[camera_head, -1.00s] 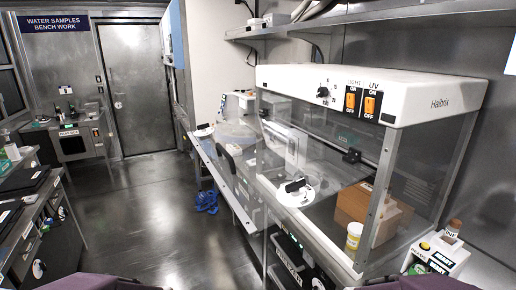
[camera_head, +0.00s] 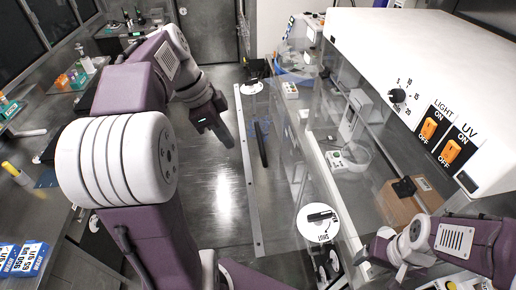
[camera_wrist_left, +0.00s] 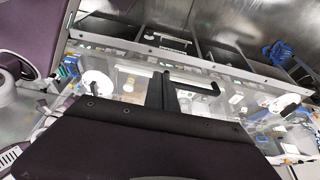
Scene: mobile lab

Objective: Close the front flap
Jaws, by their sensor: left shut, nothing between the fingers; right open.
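The front flap (camera_head: 248,180) of the hood is a clear panel with a metal edge strip, standing out from the hood's front. A black bar handle (camera_head: 261,145) sits near its outer edge; it also shows in the left wrist view (camera_wrist_left: 205,90). The hood (camera_head: 425,70) is white on top with clear walls. My left gripper (camera_head: 229,141) is shut and empty, to the left of the handle and apart from it in the head view. In the left wrist view its dark fingers (camera_wrist_left: 163,88) overlap the handle; contact cannot be told. My right gripper (camera_head: 364,257) is open at the lower right.
A cardboard-brown box (camera_head: 408,200) is inside the hood. A side bench (camera_head: 38,145) with racks and boxes runs along the left. Open floor (camera_head: 215,200) lies between.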

